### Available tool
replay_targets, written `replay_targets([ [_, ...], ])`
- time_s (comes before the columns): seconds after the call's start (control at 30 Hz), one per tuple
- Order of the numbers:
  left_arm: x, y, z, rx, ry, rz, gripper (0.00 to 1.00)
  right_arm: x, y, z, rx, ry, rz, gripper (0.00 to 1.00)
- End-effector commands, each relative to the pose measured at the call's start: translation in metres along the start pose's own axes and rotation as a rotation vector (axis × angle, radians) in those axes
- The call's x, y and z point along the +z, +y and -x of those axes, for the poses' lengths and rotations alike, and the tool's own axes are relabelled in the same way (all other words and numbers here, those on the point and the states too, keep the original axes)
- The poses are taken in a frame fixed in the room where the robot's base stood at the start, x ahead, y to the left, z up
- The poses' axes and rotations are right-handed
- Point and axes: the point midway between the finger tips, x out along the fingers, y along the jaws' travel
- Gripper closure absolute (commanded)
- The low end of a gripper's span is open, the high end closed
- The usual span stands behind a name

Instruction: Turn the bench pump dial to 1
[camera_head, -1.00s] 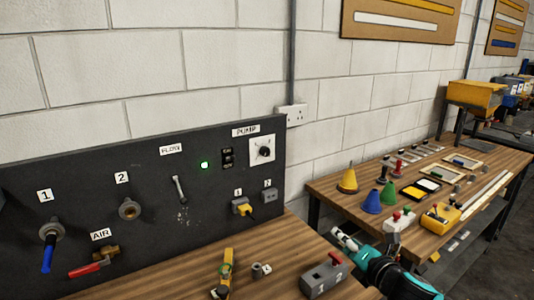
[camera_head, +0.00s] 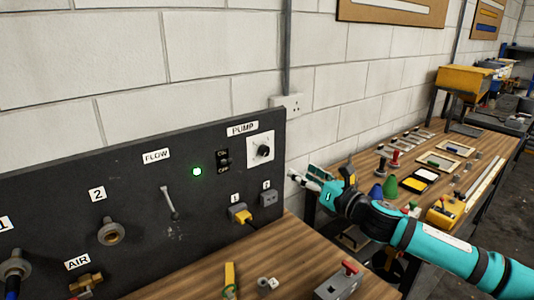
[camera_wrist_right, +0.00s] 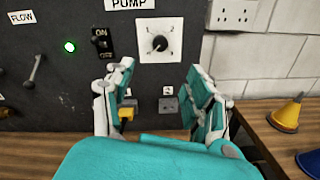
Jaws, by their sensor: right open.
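The pump dial (camera_head: 262,151) is a black round knob on a white square plate, under the PUMP label (camera_head: 242,128) at the right end of the dark panel. In the right wrist view the dial (camera_wrist_right: 159,43) faces me, with small marks around it. Its pointer direction is too small to read surely. My right gripper (camera_head: 304,178) is right of the panel and below the dial, apart from it. In the wrist view its open, empty fingers (camera_wrist_right: 157,84) frame the area below the dial. My left gripper is not in view.
An ON/OFF switch (camera_head: 223,161) and a lit green lamp (camera_head: 197,171) are left of the dial. A yellow plug (camera_head: 240,214) and a grey socket (camera_head: 268,194) sit below. A wall outlet (camera_head: 291,103) is to the right. The second bench holds cones and other items.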

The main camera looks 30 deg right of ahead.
Motion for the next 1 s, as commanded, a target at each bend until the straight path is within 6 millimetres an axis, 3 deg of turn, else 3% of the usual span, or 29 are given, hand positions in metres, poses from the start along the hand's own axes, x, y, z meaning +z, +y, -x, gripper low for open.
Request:
replay_targets([
  [0.17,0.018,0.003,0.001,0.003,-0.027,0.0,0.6,0.003,0.0,-0.018,-0.002,-0.005,-0.001,0.45],
  [0.27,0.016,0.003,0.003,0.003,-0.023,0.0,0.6,0.003,0.0,-0.027,-0.002,-0.005,-0.002,0.45],
  [0.57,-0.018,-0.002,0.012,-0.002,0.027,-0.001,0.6,0.004,-0.001,-0.054,-0.004,-0.005,-0.003,0.45],
  [1.0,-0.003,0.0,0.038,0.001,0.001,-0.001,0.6,0.006,0.0,-0.112,-0.004,-0.004,-0.003,0.45],
])
